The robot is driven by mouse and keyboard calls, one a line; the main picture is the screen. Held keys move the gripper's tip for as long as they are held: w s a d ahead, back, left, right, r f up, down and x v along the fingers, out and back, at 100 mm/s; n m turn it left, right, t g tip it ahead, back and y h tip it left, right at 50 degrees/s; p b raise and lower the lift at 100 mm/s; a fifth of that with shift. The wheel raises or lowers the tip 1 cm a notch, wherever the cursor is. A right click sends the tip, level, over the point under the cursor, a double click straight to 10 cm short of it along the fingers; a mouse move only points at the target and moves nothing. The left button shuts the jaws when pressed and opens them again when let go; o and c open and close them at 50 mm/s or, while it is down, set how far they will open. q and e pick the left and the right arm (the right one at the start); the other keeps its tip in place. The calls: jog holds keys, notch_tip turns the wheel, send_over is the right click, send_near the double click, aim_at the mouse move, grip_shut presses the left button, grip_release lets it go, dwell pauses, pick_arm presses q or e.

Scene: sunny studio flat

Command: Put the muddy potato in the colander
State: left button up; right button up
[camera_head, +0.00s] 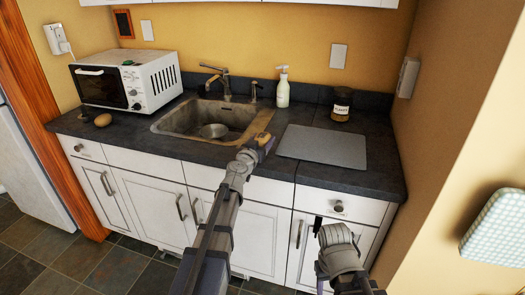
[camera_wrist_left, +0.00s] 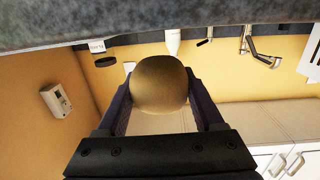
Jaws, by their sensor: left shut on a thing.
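My left gripper (camera_head: 264,144) is shut on a brown, rounded potato (camera_head: 263,137), above the counter's front edge right of the sink. The left wrist view shows the potato (camera_wrist_left: 160,86) between the two fingers, with dull brown, darker shading; I cannot tell how much is mud. The metal colander (camera_head: 212,131) sits in the sink (camera_head: 170,124), left of and beyond the gripper. My right arm is at the lower right of the head view; its gripper (camera_head: 328,232) is low in front of the cabinets, its jaw state unclear.
Another brown, potato-like thing (camera_head: 103,120) lies on the counter by the white microwave (camera_head: 160,82). A tap (camera_head: 226,82) and soap bottle (camera_head: 283,90) stand behind the sink. A grey board (camera_head: 323,147) and dark jar (camera_head: 341,105) are to the right.

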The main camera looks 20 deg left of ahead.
pick_arm(q)
notch_tip(320, 180, down, 3)
jog(key=shift+f+b, duration=0.15)
jog(key=shift+b, duration=1.1)
jog(key=o, duration=1.5)
jog(key=shift+o, duration=0.2)
